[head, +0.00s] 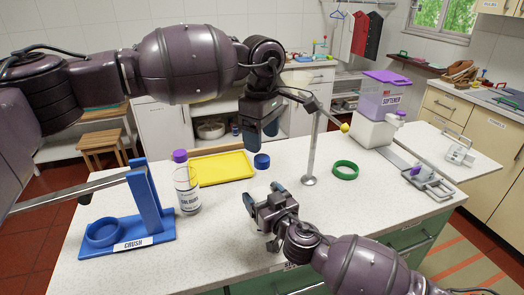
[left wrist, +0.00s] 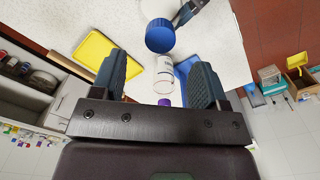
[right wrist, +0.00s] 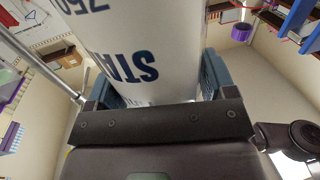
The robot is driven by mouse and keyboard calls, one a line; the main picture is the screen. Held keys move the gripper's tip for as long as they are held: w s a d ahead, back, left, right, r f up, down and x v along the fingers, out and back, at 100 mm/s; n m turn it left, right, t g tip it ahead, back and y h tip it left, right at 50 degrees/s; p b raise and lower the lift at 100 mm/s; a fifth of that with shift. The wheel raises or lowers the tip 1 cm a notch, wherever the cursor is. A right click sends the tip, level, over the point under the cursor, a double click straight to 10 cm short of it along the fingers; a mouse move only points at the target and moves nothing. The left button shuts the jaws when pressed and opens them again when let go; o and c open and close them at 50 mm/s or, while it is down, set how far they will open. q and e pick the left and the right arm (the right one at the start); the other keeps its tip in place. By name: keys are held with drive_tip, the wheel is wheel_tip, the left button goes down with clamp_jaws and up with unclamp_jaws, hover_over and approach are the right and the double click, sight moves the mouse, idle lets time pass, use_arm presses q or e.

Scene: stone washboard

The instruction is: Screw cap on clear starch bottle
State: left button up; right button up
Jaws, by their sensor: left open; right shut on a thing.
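The starch bottle (right wrist: 140,50) fills the right wrist view, whitish with dark blue lettering, upside down in that picture. My right gripper (head: 263,205) is shut on its body; in the head view the bottle hardly stands out from the pale counter. A blue cap (head: 262,160) shows just beyond the right gripper and below my left gripper (head: 262,137). The left gripper is open and empty, pointing down. In the left wrist view the cap (left wrist: 160,35) is ahead of the spread fingers, not between them. I cannot tell whether the cap sits on the bottle.
A clear bottle with a purple cap (head: 188,192) stands left, beside the blue CRUSH stand (head: 128,240). A yellow tray (head: 222,170) lies behind. A metal post (head: 312,150), green ring (head: 345,176) and softener dispenser (head: 375,125) are to the right. The counter between ring and front edge is clear.

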use_arm(q)
wheel_tip(320, 180, up, 6)
idle(0.4)
use_arm(e)
drive_tip(key=o, duration=1.7)
use_arm(q)
drive_tip(key=shift+f, duration=0.3)
use_arm(e)
drive_tip(key=v, duration=1.1)
